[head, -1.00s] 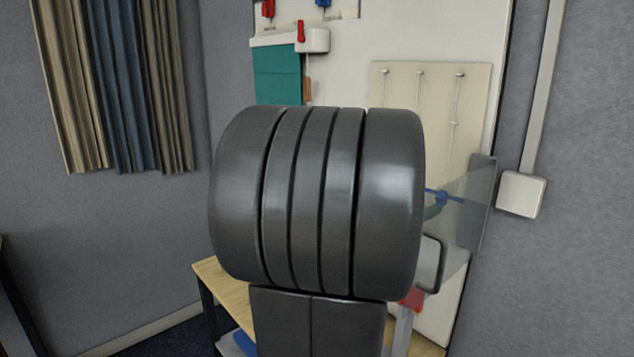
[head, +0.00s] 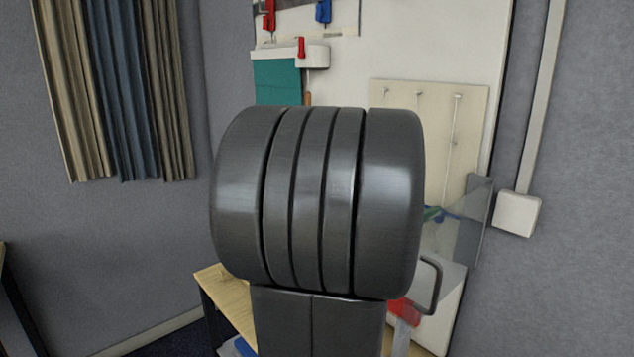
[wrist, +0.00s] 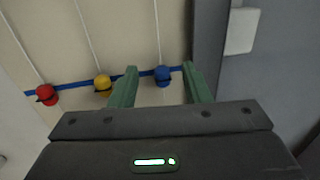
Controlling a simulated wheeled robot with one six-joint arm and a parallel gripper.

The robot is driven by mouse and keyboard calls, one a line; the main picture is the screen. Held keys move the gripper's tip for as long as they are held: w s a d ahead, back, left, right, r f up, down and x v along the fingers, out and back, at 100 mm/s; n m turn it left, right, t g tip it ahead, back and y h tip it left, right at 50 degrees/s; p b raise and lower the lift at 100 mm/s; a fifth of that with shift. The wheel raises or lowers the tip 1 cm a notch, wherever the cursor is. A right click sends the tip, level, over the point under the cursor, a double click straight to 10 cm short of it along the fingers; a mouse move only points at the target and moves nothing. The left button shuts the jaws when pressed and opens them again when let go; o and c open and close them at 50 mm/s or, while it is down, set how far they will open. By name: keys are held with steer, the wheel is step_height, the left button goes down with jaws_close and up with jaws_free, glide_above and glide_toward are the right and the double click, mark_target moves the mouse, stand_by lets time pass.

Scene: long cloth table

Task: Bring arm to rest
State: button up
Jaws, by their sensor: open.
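My gripper (wrist: 160,69) shows in the wrist view with its two green fingers spread apart and nothing between them. Beyond the fingers is a pale panel with thin rods or cords, a blue strip, and a red (wrist: 46,95), a yellow (wrist: 103,85) and a blue cap-like thing (wrist: 163,76). In the head view a large dark joint of my arm fills the middle and hides much of what is behind it. My gripper is not visible there.
A wooden table (head: 232,298) stands low behind my arm. A clear panel (head: 455,228) and a dark handle (head: 432,285) are to the right. Curtains (head: 120,90) hang at left, a pale pegboard (head: 477,130) is on the back wall, and a white box (head: 517,213) is at right.

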steer(key=v, duration=0.8)
steer(key=shift+s+a+b, duration=0.15)
steer(key=shift+a+b, duration=0.15)
steer(key=shift+b, duration=0.15)
steer(key=shift+f, duration=0.1)
